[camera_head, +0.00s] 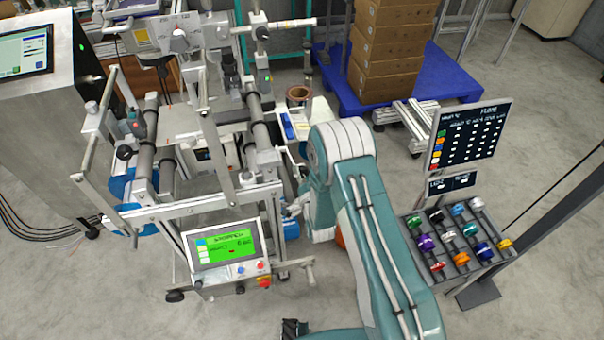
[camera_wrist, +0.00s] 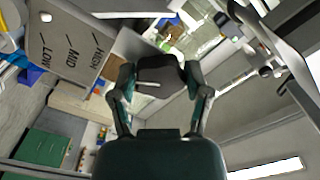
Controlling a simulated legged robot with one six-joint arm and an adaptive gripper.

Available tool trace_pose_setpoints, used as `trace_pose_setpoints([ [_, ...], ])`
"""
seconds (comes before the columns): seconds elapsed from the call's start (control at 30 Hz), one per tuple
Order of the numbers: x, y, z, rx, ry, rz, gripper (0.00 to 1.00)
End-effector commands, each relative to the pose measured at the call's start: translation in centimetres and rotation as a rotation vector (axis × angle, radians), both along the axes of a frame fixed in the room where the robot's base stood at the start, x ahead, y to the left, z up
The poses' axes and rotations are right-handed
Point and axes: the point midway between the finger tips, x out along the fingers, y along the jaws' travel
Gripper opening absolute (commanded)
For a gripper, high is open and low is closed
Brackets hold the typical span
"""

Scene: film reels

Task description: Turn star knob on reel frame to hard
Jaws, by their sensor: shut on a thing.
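The star knob (camera_wrist: 160,72) is dark grey and sits between the two fingers of my gripper (camera_wrist: 159,83) in the wrist view. The fingers are shut on its sides. A short light line shows on the knob's near face, pointing left. A grey plate (camera_wrist: 66,42) at upper left carries the words LOW, MID and a third that looks like HIGH. In the head view, the reel frame (camera_head: 205,201) stands left of centre. My gripper (camera_head: 297,206) reaches its right side there, mostly hidden by my arm, and the knob cannot be made out.
A green-lit control screen (camera_head: 224,248) is on the frame's front. A rack of coloured rolls (camera_head: 462,238) and a dark board (camera_head: 470,135) stand at right. Boxes (camera_head: 392,45) sit on a blue pallet (camera_head: 345,92) behind. Floor between arm and pallet is partly clear.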

Motion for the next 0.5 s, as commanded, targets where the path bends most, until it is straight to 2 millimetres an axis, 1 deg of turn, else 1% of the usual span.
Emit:
trace_pose_setpoints([
  [0.03, -0.12, -0.01, -0.33, 0.037, 0.022, 0.000, 0.15],
  [0.5, -0.14, -0.05, -0.36, 0.465, 0.147, -0.003, 0.15],
])
